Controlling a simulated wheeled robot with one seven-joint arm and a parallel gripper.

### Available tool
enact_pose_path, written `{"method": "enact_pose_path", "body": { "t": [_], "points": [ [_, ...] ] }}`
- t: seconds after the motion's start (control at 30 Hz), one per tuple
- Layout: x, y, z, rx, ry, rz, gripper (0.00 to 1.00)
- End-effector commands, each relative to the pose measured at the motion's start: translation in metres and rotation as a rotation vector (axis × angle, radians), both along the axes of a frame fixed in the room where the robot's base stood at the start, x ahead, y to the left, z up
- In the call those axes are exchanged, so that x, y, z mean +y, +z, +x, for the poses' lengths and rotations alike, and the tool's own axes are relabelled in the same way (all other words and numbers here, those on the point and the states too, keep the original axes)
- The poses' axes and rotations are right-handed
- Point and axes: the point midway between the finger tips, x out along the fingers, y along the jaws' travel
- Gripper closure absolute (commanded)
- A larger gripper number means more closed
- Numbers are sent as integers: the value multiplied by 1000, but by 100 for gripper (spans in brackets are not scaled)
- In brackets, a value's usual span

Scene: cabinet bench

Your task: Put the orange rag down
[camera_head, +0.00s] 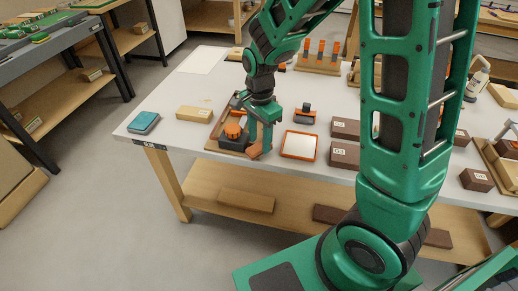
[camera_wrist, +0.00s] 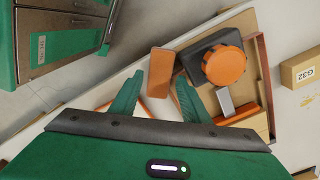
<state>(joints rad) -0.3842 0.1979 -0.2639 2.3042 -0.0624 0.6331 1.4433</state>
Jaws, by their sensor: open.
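The orange rag (camera_head: 254,151) is a small brownish-orange rectangle near the front edge of the white table. In the wrist view the rag (camera_wrist: 158,70) shows just beyond and between my fingertips, with gaps on both sides. My gripper (camera_head: 261,140) points down over the table's front part, beside a wooden tray. In the wrist view my gripper (camera_wrist: 158,88) has its two green fingers apart. I cannot tell whether the rag lies flat on the table or leans on the tray edge.
The wooden tray (camera_head: 212,147) holds a dark box with an orange knob (camera_head: 233,130). An orange-rimmed white panel (camera_head: 299,145) lies to the right, with brown boxes (camera_head: 345,155) beyond. A teal box (camera_head: 143,122) and cardboard box (camera_head: 193,113) stand left. Bare tabletop shows between them.

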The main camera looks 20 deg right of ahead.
Motion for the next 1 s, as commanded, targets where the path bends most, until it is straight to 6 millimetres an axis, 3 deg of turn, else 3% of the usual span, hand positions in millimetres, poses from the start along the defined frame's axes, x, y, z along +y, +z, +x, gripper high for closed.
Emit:
{"method": "enact_pose_path", "body": {
  "t": [0.2, 0.43, 0.47, 0.6, 1.0],
  "points": [
    [0, -22, -1, 1, -1, -1, 58],
    [0, -23, 0, -1, 0, -1, 58],
    [0, -23, 0, -1, 0, -1, 60],
    [0, -23, 0, -1, 0, -1, 89],
    [0, -19, 0, -2, 0, 1, 93]
  ]
}}
